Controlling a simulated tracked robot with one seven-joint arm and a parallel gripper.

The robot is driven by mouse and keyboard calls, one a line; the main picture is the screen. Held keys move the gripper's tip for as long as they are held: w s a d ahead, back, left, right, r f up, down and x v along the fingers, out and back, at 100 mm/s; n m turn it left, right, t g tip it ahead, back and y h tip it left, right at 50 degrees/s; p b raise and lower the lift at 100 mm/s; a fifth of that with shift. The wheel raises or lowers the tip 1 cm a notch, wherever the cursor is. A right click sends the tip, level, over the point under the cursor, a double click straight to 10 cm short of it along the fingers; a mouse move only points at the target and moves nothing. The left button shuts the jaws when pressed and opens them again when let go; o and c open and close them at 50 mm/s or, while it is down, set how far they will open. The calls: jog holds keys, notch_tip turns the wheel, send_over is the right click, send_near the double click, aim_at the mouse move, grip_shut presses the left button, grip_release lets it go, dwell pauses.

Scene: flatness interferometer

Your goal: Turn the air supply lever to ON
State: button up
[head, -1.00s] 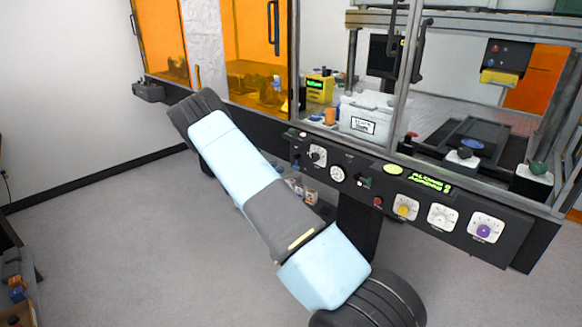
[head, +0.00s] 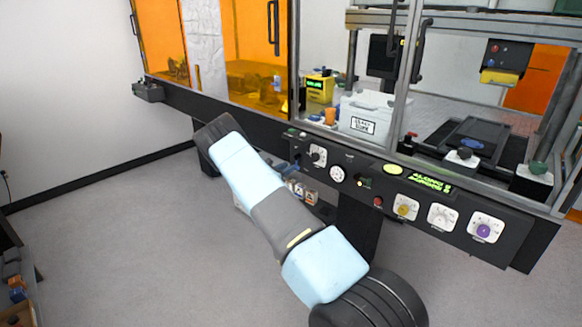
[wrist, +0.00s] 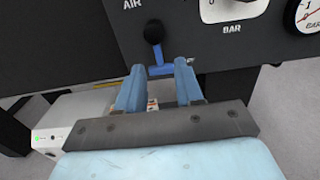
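In the wrist view, the air supply lever has a round black knob (wrist: 154,32) just below the AIR label on the dark panel. I cannot tell whether either finger touches the lever. In the head view my arm crosses the floor toward the panel's left end, and my gripper and the lever cannot be made out clearly.
A white BAR dial plate (wrist: 232,8) and a round gauge (wrist: 307,14) sit right of the lever. The panel (head: 400,180) carries more knobs and a green display (head: 432,183). A white box (wrist: 75,125) stands lower left in the wrist view. Floor left of my arm is clear.

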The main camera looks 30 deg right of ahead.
aim_at(297, 161)
jog(key=shift+x, duration=2.3)
jog(key=shift+c, duration=0.3)
grip_shut()
